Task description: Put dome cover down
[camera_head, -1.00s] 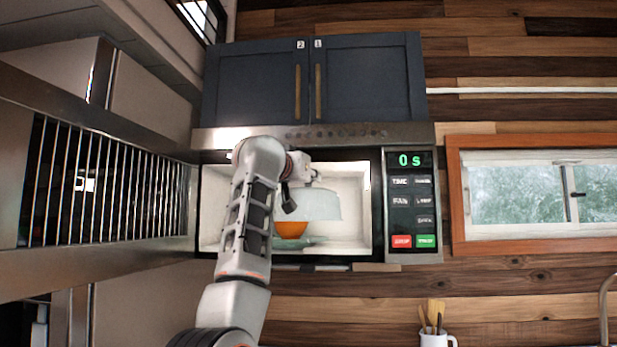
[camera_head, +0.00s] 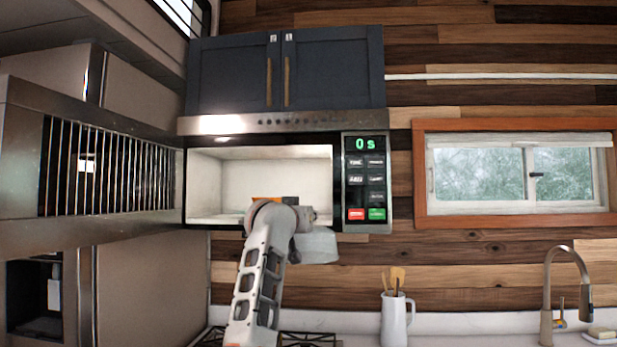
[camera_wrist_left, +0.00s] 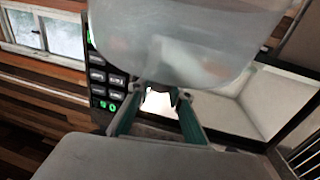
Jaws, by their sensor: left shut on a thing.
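The dome cover (camera_head: 319,246) is a translucent, pale plastic dome. It hangs in front of the microwave's lower edge, outside the cavity. My left gripper (camera_wrist_left: 160,92) is shut on it in the wrist view, where the dome cover (camera_wrist_left: 190,40) fills the top of the picture. In the head view my own arm hides the fingers and part of the dome. The orange bowl (camera_head: 268,199) shows only as a small strip above my arm, at the cavity floor. My right gripper is in neither view.
Below are a stove grate (camera_head: 305,339), a white jug of utensils (camera_head: 394,320) and a faucet (camera_head: 549,300). The pale counter (camera_head: 450,330) between jug and faucet looks clear.

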